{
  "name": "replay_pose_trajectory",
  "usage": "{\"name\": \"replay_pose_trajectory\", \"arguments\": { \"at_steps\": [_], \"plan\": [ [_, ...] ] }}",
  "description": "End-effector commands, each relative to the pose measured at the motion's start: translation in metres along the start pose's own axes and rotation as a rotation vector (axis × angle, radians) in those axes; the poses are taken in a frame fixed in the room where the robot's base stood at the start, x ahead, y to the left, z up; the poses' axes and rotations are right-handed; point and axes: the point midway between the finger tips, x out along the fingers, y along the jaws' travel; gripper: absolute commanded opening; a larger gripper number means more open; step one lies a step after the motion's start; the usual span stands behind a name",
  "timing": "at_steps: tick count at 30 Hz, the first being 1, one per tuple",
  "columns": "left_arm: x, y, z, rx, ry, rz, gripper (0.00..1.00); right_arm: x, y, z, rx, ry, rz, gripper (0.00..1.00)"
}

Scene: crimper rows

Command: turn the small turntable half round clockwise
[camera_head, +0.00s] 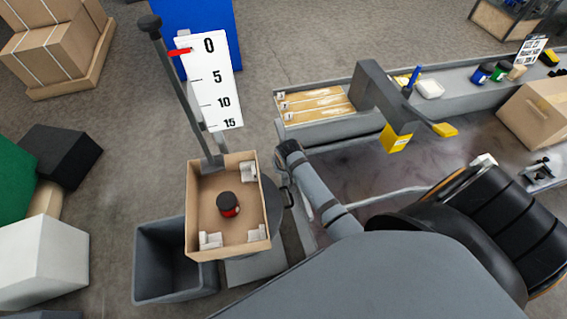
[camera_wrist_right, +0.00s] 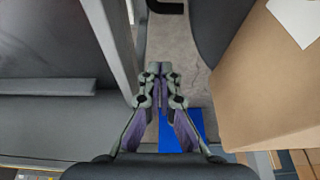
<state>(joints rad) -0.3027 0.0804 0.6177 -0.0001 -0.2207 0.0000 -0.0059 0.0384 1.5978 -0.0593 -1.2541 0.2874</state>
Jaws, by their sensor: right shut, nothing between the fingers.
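The small turntable (camera_head: 273,204) shows as a dark grey disc edge, mostly hidden under an open cardboard box (camera_head: 192,222). In the box are a red jar with a black lid (camera_head: 228,205) and white corner pieces. My right gripper (camera_head: 285,197) is beside the turntable's right edge; I cannot tell whether it touches. In the wrist view the right gripper (camera_wrist_right: 160,70) is shut and empty. My left gripper is not in view.
A grey bin (camera_head: 150,270) stands left of the turntable. A post with a white scale board (camera_head: 208,80) rises behind the box. A bench (camera_head: 330,125) with a yellow-handled crimper (camera_head: 397,138) is to the right.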

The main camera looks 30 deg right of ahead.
Motion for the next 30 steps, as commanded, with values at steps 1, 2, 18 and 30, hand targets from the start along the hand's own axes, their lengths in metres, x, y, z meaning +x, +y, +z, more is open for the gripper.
{"name": "replay_pose_trajectory", "arguments": {
  "at_steps": [1,2,18,30],
  "plan": [
    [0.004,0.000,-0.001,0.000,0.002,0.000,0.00,0.013,0.000,0.000,0.000,-0.002,0.001,0.00],
    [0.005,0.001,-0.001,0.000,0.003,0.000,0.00,0.020,0.000,0.001,0.000,-0.002,0.001,0.00],
    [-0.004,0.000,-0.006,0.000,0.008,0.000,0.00,0.036,0.000,0.039,-0.001,0.002,-0.001,0.00],
    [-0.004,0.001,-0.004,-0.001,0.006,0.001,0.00,0.036,0.001,0.040,0.002,0.001,0.001,0.00]
  ]
}}
